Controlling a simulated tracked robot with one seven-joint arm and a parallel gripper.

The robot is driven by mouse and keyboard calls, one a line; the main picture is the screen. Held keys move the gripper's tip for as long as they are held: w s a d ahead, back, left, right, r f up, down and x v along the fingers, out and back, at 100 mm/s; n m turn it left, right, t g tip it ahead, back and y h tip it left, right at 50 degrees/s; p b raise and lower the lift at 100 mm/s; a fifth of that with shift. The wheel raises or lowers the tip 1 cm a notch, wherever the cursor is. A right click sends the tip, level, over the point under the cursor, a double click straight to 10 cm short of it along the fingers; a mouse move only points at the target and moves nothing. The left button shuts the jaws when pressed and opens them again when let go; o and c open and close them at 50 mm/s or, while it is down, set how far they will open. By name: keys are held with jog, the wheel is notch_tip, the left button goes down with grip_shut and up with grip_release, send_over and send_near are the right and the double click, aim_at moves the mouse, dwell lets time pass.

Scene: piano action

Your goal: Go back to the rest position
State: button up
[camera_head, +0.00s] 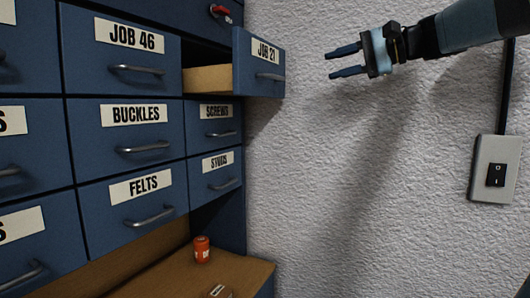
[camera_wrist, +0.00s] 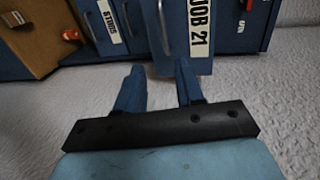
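My gripper (camera_head: 346,61) is in the air at the upper right in the head view, in front of the white wall. Its two blue fingers are spread apart with nothing between them. The gripper also shows in the wrist view (camera_wrist: 158,78), with its fingers pointing toward the cabinet. The JOB 21 drawer (camera_head: 259,75) is pulled open to the left of my gripper, with a gap between them. In the wrist view the JOB 21 drawer front (camera_wrist: 185,35) is just beyond the fingertips.
The blue cabinet has shut drawers labelled JOB 46 (camera_head: 124,60), BUCKLES (camera_head: 130,135), FELTS (camera_head: 133,200), SCREWS (camera_head: 214,125) and STUDS (camera_head: 216,177). An orange jar (camera_head: 201,250) stands on the wooden shelf (camera_head: 165,280). A switch (camera_head: 495,172) is on the wall. A red knob (camera_head: 220,10) is up top.

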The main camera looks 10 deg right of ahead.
jog(key=s+a+f+n+g+h, duration=0.1)
jog(key=s+f+n+h, duration=0.2)
jog(key=f, duration=1.4)
jog(key=s+a+f+n+g+h, duration=0.1)
jog(key=s+f+n+h, duration=0.3)
jog(key=s+f+h, duration=0.5)
jog(key=s+f+g, duration=0.1)
jog(key=s+f, duration=0.4)
jog(key=f, duration=0.4)
jog(key=shift+s+a, duration=0.25)
jog(key=shift+a, duration=0.15)
